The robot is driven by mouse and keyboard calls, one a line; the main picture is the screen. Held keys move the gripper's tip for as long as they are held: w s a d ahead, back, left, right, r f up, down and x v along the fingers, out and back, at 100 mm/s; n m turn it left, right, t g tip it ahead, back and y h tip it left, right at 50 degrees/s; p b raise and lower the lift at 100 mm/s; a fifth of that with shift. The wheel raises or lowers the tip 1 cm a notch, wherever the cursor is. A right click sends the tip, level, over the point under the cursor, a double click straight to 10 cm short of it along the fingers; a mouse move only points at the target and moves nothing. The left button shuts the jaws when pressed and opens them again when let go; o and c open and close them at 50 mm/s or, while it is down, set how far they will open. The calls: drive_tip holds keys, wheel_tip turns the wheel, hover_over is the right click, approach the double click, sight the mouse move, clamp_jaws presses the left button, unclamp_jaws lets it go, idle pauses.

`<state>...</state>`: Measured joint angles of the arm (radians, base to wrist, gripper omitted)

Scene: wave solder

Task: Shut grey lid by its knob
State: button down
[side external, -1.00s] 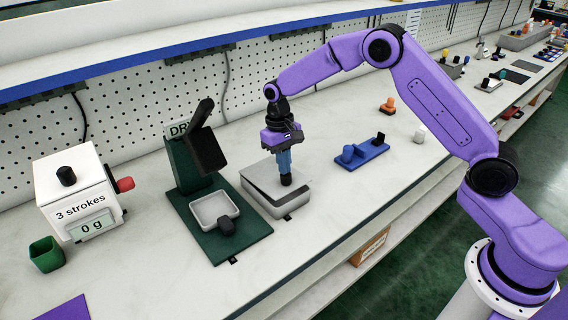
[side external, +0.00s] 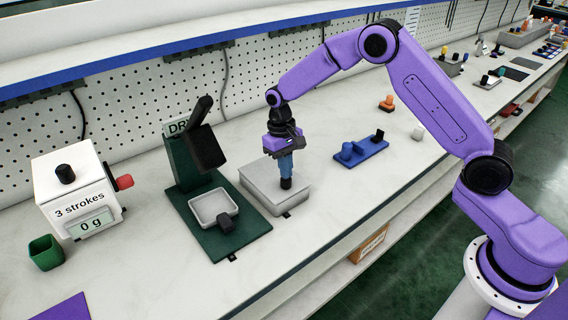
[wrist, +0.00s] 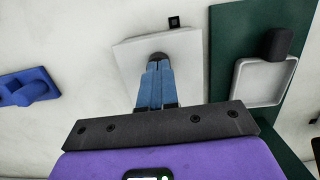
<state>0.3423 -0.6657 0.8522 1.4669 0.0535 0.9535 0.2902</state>
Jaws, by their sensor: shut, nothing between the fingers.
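The grey box's lid (side external: 262,180) lies flat on its grey base in the side external view. In the wrist view the lid (wrist: 188,52) shows as a pale square. A dark knob (side external: 286,183) stands near the lid's front edge; it also shows in the wrist view (wrist: 158,56). My gripper (side external: 286,176) points down with its blue fingers shut and empty, right at the knob. In the wrist view my fingertips (wrist: 158,64) cover part of the knob. I cannot tell whether they touch it.
A green press stand (side external: 250,240) with a grey tray (side external: 213,207) stands just left of the box. A blue fixture (side external: 362,151) lies to the right. A white box (side external: 75,190) reading "3 strokes" and "0 g" and a green cup (side external: 46,252) are far left.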

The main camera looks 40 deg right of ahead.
wheel_tip(320, 180, up, 13)
drive_tip(key=s+a+r+n, duration=0.3)
drive_tip(key=s, duration=0.6)
drive_tip(key=s+d+n, duration=0.2)
drive_tip(key=s+n, duration=0.1)
drive_tip(key=s, duration=0.6)
drive_tip(key=s+d+f+n+t, duration=0.1)
drive_tip(key=s+d+n, duration=0.2)
drive_tip(key=s, duration=0.6)
drive_tip(key=s+d+f+n, duration=0.1)
drive_tip(key=s+d+n, duration=0.1)
drive_tip(key=s, duration=0.7)
drive_tip(key=shift+s+d+n+t, duration=0.15)
drive_tip(key=shift+d+n+t, duration=0.2)
drive_tip(key=shift+n, duration=0.45)
